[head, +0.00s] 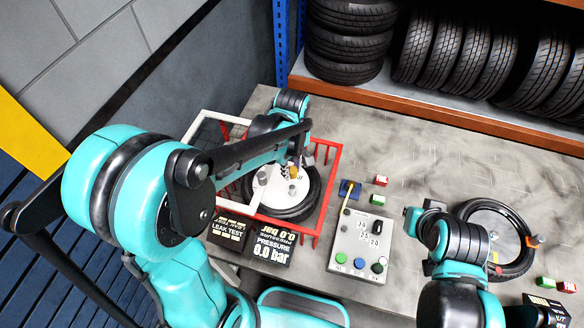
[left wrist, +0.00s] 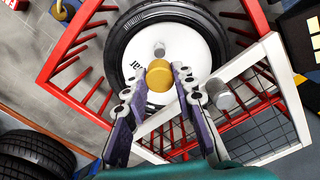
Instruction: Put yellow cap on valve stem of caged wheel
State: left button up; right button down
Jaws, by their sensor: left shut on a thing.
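The caged wheel (head: 306,206), a black tyre with a white disc, lies flat inside the red cage (head: 330,190). It also shows in the left wrist view (left wrist: 122,42). My left gripper (head: 294,170) reaches over the wheel inside the cage. Its fingers are shut on the yellow cap (left wrist: 159,76), which is held above the white disc. A short grey post (left wrist: 159,48) shows just beyond the cap; a larger grey cylinder (left wrist: 221,96) is to the right. I cannot tell which is the valve stem. My right arm is at the right; its fingertips are not clear.
The cage's white-framed mesh gate (head: 212,122) stands at the left of the cage. A control box (head: 362,245) with buttons, a blue block (head: 349,189) and small red-and-green blocks (head: 380,181) are to the right. A second wheel (head: 505,232) lies farther right. Tyre racks line the back.

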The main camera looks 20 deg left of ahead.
aim_at(292, 187)
pick_arm(q)
jog(key=shift+f, duration=0.1)
jog(key=shift+f+b, duration=2.55)
jog(key=shift+f, duration=0.3)
jog(key=shift+f+b, duration=1.6)
jog(key=shift+f, duration=0.15)
jog(key=o, duration=0.9)
notch_tip(292, 187, up, 12)
jog(key=shift+r, duration=0.1)
